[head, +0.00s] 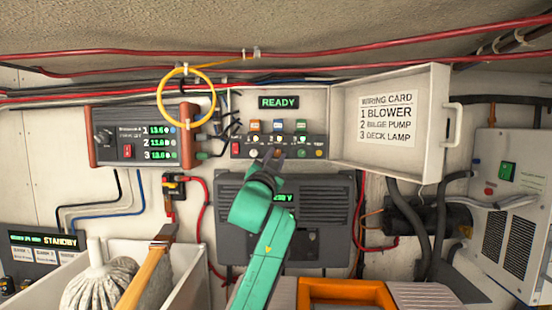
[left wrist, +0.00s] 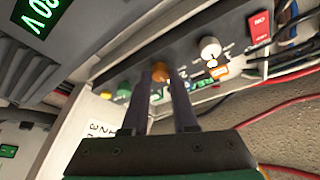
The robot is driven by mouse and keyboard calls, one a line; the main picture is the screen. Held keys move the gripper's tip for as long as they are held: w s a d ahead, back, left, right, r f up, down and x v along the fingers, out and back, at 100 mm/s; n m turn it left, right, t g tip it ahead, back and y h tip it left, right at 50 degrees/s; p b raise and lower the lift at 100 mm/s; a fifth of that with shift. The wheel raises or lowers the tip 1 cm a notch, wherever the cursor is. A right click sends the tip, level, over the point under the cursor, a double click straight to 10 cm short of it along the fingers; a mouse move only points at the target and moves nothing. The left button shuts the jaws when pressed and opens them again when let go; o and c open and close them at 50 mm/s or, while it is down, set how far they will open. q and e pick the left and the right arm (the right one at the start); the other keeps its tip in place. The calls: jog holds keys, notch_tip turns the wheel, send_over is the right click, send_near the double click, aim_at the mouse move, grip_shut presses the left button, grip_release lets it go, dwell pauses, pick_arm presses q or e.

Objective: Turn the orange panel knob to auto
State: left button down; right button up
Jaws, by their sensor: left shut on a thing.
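The orange panel knob (left wrist: 160,71) sits between the fingertips of my left gripper (left wrist: 161,75) in the left wrist view. The fingers are closed on it from both sides. In the head view my left gripper (head: 275,156) covers the knob at the lower strip of the open control panel (head: 234,104). The panel's display (head: 279,102) reads READY. A white knob (left wrist: 210,47) is on one side of the orange knob, and a green knob (left wrist: 124,89) is on the other. The orange knob's pointer and its auto mark cannot be made out. My right gripper is not in view.
The panel's open door (head: 390,145) carries a wiring card and stands out to the right. A red switch (left wrist: 260,27) is beyond the white knob. A yellow cable loop (head: 187,70) hangs left of the panel. A grey unit (head: 335,215) is below.

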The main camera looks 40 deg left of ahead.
pick_arm(q)
jog(key=shift+f, duration=0.1)
dwell(0.3)
jog(key=c, duration=0.7)
grip_release()
jog(key=shift+a, duration=0.1)
jog(key=b+v, duration=0.7)
jog(key=v, duration=0.7)
jog(key=shift+s+b, duration=0.25)
jog(key=shift+b, duration=0.15)
